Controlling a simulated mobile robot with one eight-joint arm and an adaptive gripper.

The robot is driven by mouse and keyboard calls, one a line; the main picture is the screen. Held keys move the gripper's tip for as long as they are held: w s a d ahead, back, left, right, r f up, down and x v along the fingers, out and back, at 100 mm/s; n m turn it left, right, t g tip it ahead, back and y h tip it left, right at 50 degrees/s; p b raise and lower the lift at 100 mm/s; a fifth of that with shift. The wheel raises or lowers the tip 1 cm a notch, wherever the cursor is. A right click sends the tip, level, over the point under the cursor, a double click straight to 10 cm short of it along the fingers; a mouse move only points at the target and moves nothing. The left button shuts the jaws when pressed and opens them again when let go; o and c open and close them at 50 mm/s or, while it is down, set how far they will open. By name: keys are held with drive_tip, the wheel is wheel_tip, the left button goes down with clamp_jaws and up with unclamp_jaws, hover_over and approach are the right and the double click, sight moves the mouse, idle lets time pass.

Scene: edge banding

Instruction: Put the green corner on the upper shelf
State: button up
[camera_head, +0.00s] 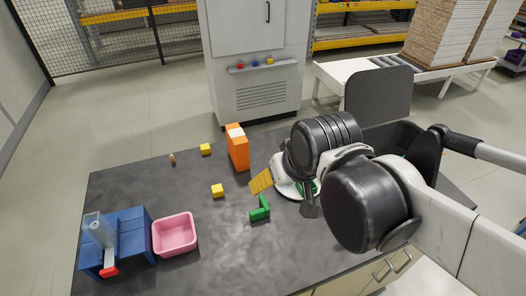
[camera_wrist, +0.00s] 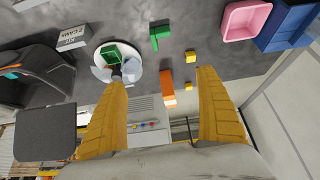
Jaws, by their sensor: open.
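A green corner (camera_head: 260,211), L-shaped, lies on the dark table; it also shows in the wrist view (camera_wrist: 157,37). My gripper (camera_wrist: 162,80) is open and empty, with its two yellow fingers wide apart. I cannot tell for sure which surface is the upper shelf.
A white round plate (camera_wrist: 105,70) holds another green piece (camera_wrist: 112,52). A pink bin (camera_head: 174,235) stands beside the blue stand. An orange box (camera_head: 239,153) and two yellow cubes (camera_head: 217,190) stand on the table. Behind is a grey cabinet (camera_head: 250,30) with a small ledge.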

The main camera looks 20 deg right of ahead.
drive_tip(key=shift+s+r+t, duration=0.2)
drive_tip(key=shift+s+t, duration=0.3)
drive_tip(key=shift+s, duration=0.5)
drive_tip(key=shift+o, duration=0.6)
drive_tip(key=shift+s, duration=0.1)
drive_tip(key=g+b, duration=0.5)
drive_tip(key=g, duration=0.2)
hover_over(258, 210)
wheel_tip(258, 210, down, 17)
drive_tip(key=f, duration=0.2)
drive_tip(key=f+b, duration=0.1)
drive_tip(key=f, duration=0.1)
drive_tip(key=w+f, duration=0.1)
drive_tip(key=f, duration=0.1)
drive_tip(key=shift+w+d+f+b, duration=0.1)
drive_tip(key=shift+d+f+b, duration=0.05)
drive_tip(key=shift+d+b, duration=0.2)
wheel_tip(258, 210, down, 6)
drive_tip(key=b, duration=0.3)
drive_tip(key=shift+a, duration=0.15)
drive_tip(key=c, duration=1)
